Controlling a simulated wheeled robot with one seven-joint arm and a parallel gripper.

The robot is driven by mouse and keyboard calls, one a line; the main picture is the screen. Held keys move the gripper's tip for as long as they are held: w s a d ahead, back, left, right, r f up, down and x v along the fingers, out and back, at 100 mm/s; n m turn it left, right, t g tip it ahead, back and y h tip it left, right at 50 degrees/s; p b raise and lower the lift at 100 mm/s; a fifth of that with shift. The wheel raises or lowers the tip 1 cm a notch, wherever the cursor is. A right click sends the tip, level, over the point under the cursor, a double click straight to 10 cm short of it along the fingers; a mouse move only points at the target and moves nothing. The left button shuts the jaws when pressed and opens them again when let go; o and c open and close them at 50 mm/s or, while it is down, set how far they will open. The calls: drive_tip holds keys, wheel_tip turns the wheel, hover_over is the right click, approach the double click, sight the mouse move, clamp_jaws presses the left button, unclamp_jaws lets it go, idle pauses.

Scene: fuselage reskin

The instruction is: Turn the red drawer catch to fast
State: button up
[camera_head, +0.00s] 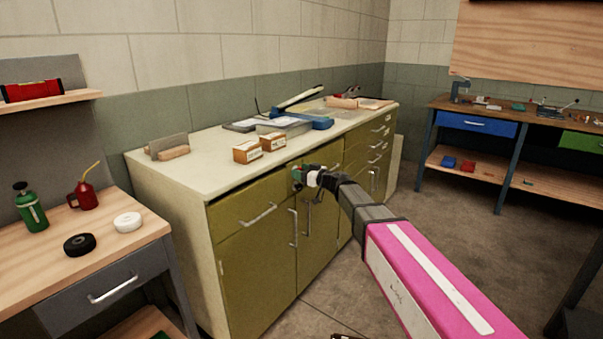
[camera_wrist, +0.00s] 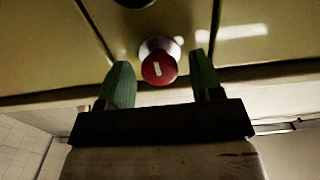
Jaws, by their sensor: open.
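The red drawer catch (camera_wrist: 159,69) is a round red knob with a short white mark, on a pale round base on the olive cabinet front. The mark looks roughly upright in the wrist view. My gripper (camera_wrist: 161,62) is open, with one green finger on each side of the catch and visible gaps between. In the head view my gripper (camera_head: 303,177) is at the cabinet front just under the worktop edge. The catch cannot be made out there behind my gripper.
The olive cabinet (camera_head: 250,255) has bar handles close to my gripper. A dark round part (camera_wrist: 134,2) shows at the wrist view's top edge. Open floor lies right of the cabinet.

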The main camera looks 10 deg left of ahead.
drive_tip(key=shift+c, duration=0.3)
drive_tip(key=c, duration=0.8)
drive_tip(key=shift+c, duration=0.2)
drive_tip(key=shift+m, duration=0.3)
drive_tip(key=m, duration=1.7)
drive_tip(key=shift+w+f, duration=0.15)
drive_tip(key=shift+f, duration=0.05)
drive_tip(key=shift+m, duration=0.3)
